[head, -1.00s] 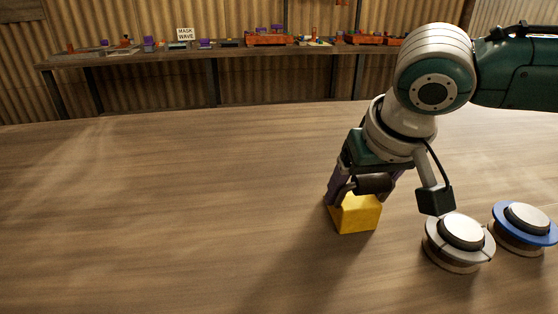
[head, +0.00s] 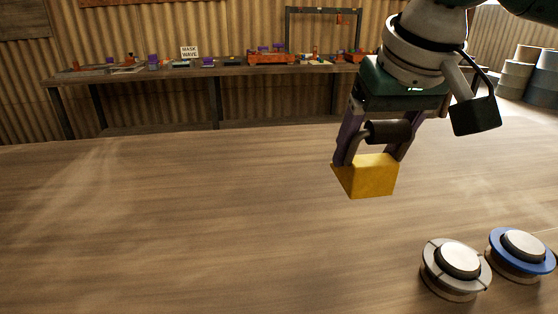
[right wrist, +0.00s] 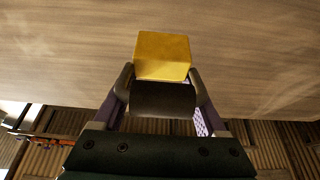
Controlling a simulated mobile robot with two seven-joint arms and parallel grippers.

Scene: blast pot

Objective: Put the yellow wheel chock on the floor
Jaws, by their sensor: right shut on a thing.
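The yellow wheel chock (head: 370,177) is a small wedge-like block in the head view, right of centre. My right gripper (head: 366,163) is shut on it and holds it up above the wooden surface. The chock also shows in the right wrist view (right wrist: 162,55), between the fingertips of the right gripper (right wrist: 162,80). Part of the chock is hidden by the fingers. My left gripper is not in view. No floor can be made out clearly in the head view.
A wide wooden tabletop (head: 180,220) fills the foreground, mostly clear. A grey-rimmed round button (head: 457,268) and a blue-rimmed one (head: 522,254) stand at its right. Behind is a bench (head: 225,70) with several small items and a sign (head: 189,52). Drums (head: 530,75) stand at the far right.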

